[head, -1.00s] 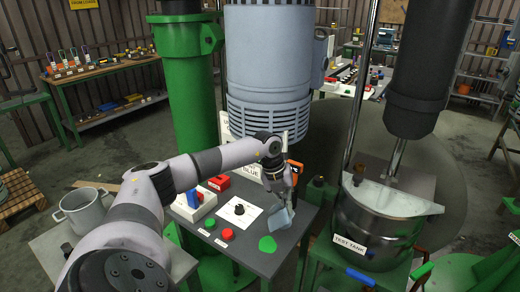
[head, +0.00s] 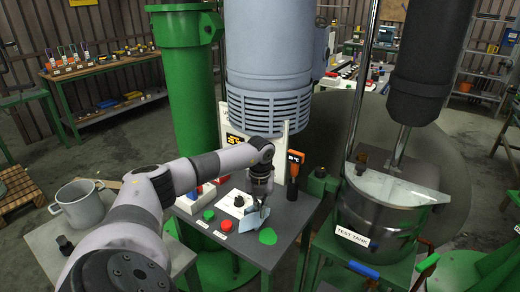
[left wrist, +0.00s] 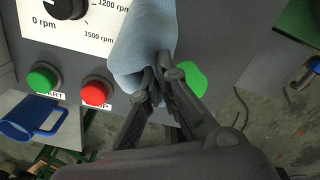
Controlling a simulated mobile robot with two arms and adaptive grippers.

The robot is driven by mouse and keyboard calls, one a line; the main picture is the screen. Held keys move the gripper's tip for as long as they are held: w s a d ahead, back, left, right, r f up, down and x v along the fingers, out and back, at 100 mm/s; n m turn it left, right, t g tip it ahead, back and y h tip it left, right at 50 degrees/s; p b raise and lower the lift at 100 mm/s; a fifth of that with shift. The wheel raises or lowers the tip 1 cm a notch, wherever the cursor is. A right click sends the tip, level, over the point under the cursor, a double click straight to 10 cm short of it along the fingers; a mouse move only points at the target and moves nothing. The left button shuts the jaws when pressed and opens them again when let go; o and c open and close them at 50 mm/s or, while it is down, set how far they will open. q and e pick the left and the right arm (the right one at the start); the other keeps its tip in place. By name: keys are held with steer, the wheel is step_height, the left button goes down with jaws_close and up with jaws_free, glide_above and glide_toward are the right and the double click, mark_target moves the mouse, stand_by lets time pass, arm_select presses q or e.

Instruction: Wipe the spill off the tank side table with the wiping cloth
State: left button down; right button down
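The wiping cloth (head: 232,222) is light blue and is pinched in my left gripper (head: 263,213). It hangs folded low over the table and also shows in the left wrist view (left wrist: 143,45), between the fingertips (left wrist: 163,68). I cannot tell whether the cloth touches the tabletop. The spill (head: 267,236) is a flat bright green patch on the grey tank side table (head: 290,222), just right of the cloth. In the left wrist view the spill (left wrist: 197,78) is partly hidden behind my fingers. My right gripper is not in view.
Red (head: 226,226) and green (head: 208,215) buttons sit left of the cloth, beside a white dial panel. An orange-topped handheld device (head: 294,165) stands behind at the right. The test tank (head: 365,215) is to the right, and a grey pot (head: 82,203) to the left.

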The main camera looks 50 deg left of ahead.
mark_target(260, 225)
arm_select(q)
step_height(260, 225, down, 2)
steer(key=shift+f+b, duration=0.1)
steer(key=shift+b, duration=0.3)
steer(key=c, duration=0.8)
jaws_free()
steer(key=shift+f+b, duration=0.8)
steer(key=shift+f, duration=0.45)
steer(key=shift+c, duration=0.4)
steer(key=shift+s+d, duration=0.15)
steer(key=c, duration=0.8)
